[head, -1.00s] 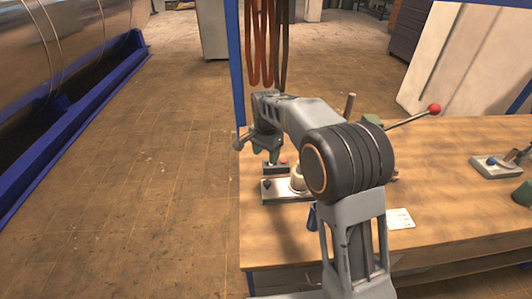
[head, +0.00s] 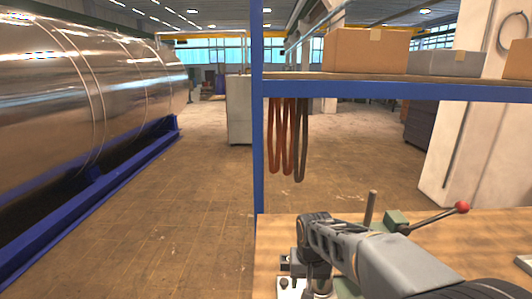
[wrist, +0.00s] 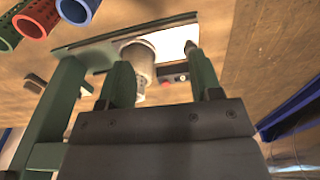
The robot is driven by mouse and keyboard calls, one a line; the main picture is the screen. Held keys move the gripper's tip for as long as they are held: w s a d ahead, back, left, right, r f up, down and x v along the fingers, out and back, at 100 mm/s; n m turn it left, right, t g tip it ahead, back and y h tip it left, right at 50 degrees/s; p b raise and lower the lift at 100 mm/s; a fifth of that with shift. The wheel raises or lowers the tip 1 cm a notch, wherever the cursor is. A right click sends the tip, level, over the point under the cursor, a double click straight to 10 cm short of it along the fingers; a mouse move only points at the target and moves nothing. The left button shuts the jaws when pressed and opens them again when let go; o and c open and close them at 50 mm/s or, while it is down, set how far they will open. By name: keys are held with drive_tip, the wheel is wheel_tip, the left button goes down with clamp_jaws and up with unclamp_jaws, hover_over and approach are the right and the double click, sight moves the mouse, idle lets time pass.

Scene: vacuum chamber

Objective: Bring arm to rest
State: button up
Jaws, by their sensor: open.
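My arm reaches in from the lower right of the head view, over the left end of the wooden workbench (head: 490,228). In the wrist view my gripper (wrist: 157,58) shows two green fingers set well apart. A pale cylinder (wrist: 138,62) on a light plate (wrist: 172,45) lies beyond the fingers, partly hidden by the left one. I see nothing held between them. In the head view the gripper's fingertips are hidden or too small to tell.
A lever with a red ball (head: 462,207) stands on the bench. A blue-framed shelf (head: 400,91) with cardboard boxes (head: 366,50) is above, with hoses (head: 283,140) hanging below. Coloured tubes (wrist: 38,18) lie upper left in the wrist view. Open floor (head: 180,220) lies left.

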drive_tip(key=s+d+r+t, duration=0.1)
drive_tip(key=s+d+r, duration=0.1)
drive_tip(key=s, duration=0.4)
drive_tip(key=s+d+r+t, duration=0.2)
drive_tip(key=s+d, duration=0.2)
drive_tip(key=s, duration=0.2)
drive_tip(key=shift+s+r+n+t, duration=0.3)
drive_tip(key=shift+r, duration=0.1)
